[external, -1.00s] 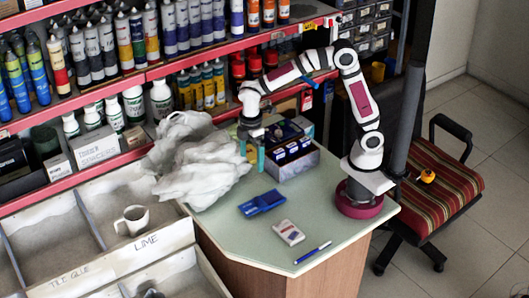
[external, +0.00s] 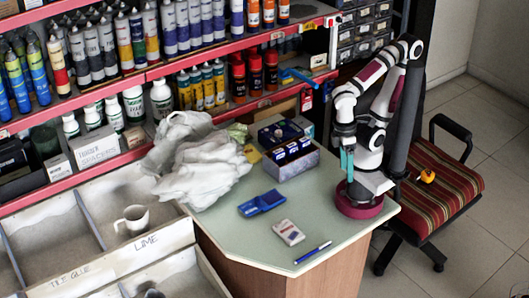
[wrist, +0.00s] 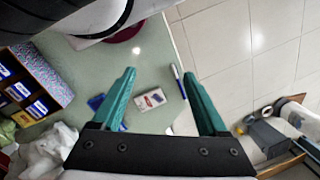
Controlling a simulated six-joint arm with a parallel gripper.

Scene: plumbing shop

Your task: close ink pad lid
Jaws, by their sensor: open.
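A small blue case (external: 262,203), which looks like the ink pad, lies on the pale green counter (external: 225,222). Its shape shows two parts side by side, but it is too small to tell how far the lid is open. In the wrist view the blue case (wrist: 96,102) is partly hidden behind the left finger. My gripper (external: 347,163) is open and empty, pointing down, to the right of the case and well above the counter. Its teal fingers (wrist: 160,88) are spread wide in the wrist view.
A box of small blue packs (external: 292,160) and a crumpled white bag (external: 200,165) stand behind.

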